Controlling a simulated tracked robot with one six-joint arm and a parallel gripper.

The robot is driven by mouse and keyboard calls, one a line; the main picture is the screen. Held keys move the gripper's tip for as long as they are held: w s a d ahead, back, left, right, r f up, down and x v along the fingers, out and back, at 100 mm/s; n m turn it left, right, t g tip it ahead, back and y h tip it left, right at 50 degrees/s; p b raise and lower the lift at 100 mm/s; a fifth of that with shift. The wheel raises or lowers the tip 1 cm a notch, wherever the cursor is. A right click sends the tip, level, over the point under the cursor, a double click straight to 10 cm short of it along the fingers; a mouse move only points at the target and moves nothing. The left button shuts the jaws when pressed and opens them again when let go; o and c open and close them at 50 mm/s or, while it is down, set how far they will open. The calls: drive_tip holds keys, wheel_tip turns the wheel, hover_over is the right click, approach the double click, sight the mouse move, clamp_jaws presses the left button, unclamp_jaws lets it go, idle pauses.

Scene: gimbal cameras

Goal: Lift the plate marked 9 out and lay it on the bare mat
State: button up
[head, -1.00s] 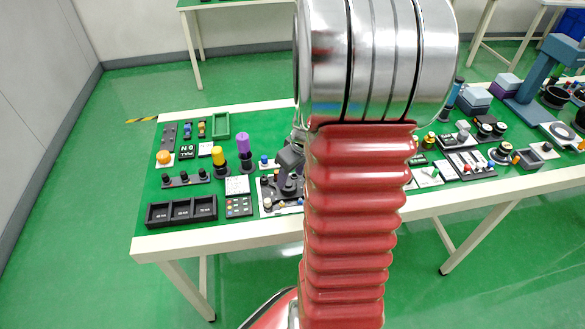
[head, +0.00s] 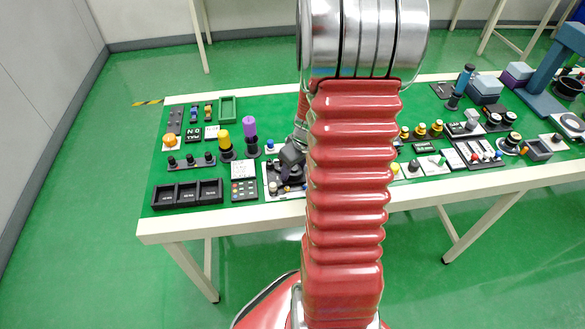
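My red bellows arm fills the middle of the head view. My gripper (head: 290,163) shows only as a dark grey part beside the arm's left edge, low over the crowded table. Its fingertips are too small and too covered to tell whether they are open or shut, or hold anything. A white-edged panel (head: 270,188) with small dark and pale parts lies right under it. I cannot make out a plate marked 9. I cannot pick out the bare mat for certain; part of the table is hidden behind my arm.
Left of the gripper stand a yellow cylinder (head: 223,141) and a taller purple cylinder (head: 250,132). A black three-compartment tray (head: 187,194) lies at the front left, beside a button panel (head: 244,190). A green tray (head: 227,110) is behind. Several fixtures crowd the right side.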

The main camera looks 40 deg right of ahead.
sight(294, 168)
drive_tip(key=c, duration=0.8)
drive_tip(key=shift+r, duration=0.45)
drive_tip(key=shift+r, duration=0.35)
drive_tip(key=shift+r, duration=0.35)
drive_tip(key=shift+r, duration=0.35)
drive_tip(key=shift+r, duration=0.35)
drive_tip(key=shift+r, duration=0.7)
drive_tip(key=shift+r, duration=0.35)
